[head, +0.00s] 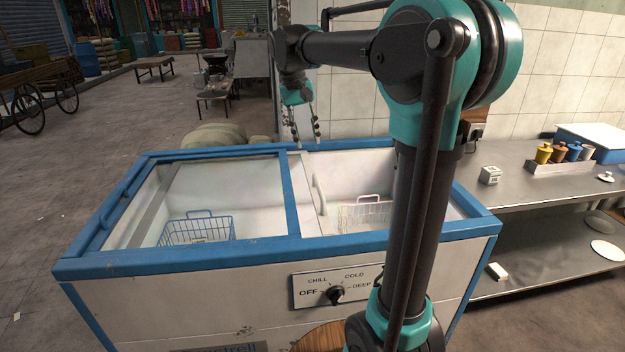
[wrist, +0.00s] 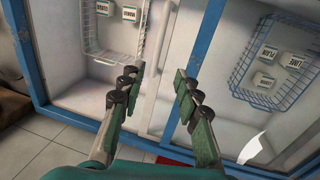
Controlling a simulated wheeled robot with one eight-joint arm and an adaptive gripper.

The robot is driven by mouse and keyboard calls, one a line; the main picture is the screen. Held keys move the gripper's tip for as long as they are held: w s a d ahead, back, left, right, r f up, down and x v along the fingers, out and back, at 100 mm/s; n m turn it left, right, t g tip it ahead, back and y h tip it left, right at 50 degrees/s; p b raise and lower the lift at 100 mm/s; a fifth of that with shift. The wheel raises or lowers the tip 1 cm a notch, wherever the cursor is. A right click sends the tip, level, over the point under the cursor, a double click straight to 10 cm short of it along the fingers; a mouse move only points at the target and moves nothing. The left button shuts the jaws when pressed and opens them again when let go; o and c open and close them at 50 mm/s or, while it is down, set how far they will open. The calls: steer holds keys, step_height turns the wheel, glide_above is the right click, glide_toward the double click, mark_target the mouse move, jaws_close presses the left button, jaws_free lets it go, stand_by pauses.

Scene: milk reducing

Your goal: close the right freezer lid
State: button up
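The chest freezer (head: 180,265) has a blue rim and a blue centre bar (head: 290,195). The right lid's white edge with an upright handle (head: 319,195) stands just right of that bar, and the right compartment (head: 350,170) looks largely uncovered. In the wrist view the handle (wrist: 160,35) shows beyond my fingers, between the bar (wrist: 200,60) and the uncovered side. My gripper (head: 307,138) is above the freezer's back edge near the centre. In the wrist view my gripper (wrist: 157,78) is open, with nothing between its fingers. Contact with the lid is not visible.
A wire basket (head: 197,230) sits in the left compartment and another (head: 365,213) in the right. A tiled wall (head: 350,95) stands behind. A steel counter (head: 530,185) with jars is at the right. Sacks (head: 213,136) lie behind the freezer.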

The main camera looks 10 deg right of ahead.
mark_target(318, 183)
steer(key=d+f, duration=0.1)
steer(key=f, duration=0.3)
steer(key=d+f, duration=0.1)
steer(key=f, duration=0.4)
steer(key=d+f, duration=0.1)
steer(key=f, duration=0.4)
steer(key=shift+f, duration=0.2)
jaws_close()
